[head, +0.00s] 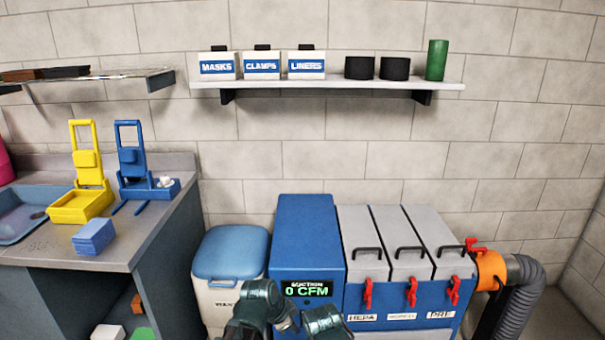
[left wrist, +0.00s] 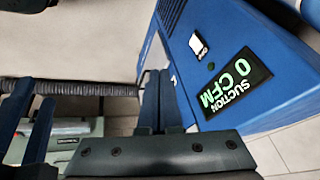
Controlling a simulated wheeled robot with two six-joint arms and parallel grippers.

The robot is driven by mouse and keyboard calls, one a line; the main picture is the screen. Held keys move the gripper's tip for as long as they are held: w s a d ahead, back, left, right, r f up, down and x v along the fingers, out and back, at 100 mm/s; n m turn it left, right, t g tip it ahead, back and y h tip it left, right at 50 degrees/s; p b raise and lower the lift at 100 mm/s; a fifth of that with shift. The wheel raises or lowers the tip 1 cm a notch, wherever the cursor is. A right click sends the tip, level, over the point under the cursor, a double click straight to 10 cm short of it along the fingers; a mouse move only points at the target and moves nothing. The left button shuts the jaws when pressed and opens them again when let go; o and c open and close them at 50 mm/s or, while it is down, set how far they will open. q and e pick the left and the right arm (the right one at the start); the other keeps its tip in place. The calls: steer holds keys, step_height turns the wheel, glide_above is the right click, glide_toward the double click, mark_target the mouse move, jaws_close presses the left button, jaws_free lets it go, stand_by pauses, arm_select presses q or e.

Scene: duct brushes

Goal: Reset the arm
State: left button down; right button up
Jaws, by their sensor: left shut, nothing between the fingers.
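My left gripper (head: 287,322) shows at the bottom of the head view, in front of the blue suction unit (head: 307,235). In the left wrist view its two dark fingers (left wrist: 158,98) lie together, shut, with nothing between them. They point towards the bin and the blue unit, whose "SUCTION 0 CFM" display (left wrist: 236,82) is to their right. Another dark green-grey arm part (head: 326,322) of mine shows just to the right, cut by the frame's bottom. Dark blue finger-like parts stand at the left of the left wrist view; I cannot tell whether they are my right gripper.
A counter at left holds a yellow stand (head: 82,205), a blue stand (head: 148,185) and a blue block stack (head: 94,236). A lidded bin (head: 230,260) stands beside the suction unit. Filter boxes with red latches (head: 411,292) are to the right. A shelf (head: 330,84) hangs above.

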arm_select(q)
steer(key=s+a+r+n+g+y+p, duration=0.1)
steer(key=s+r+n+g+y+p, duration=0.1)
steer(key=s+r+n+p, duration=0.2)
steer(key=s+a+r+n+g+y+p, duration=0.2)
steer(key=s+r+n+p, duration=0.3)
steer(key=s+r+p, duration=0.3)
steer(key=s+r+y, duration=0.1)
steer(key=s, duration=0.1)
steer(key=shift+s+a, duration=0.15)
steer(key=shift+s, duration=0.2)
arm_select(e)
step_height(320, 180, up, 15)
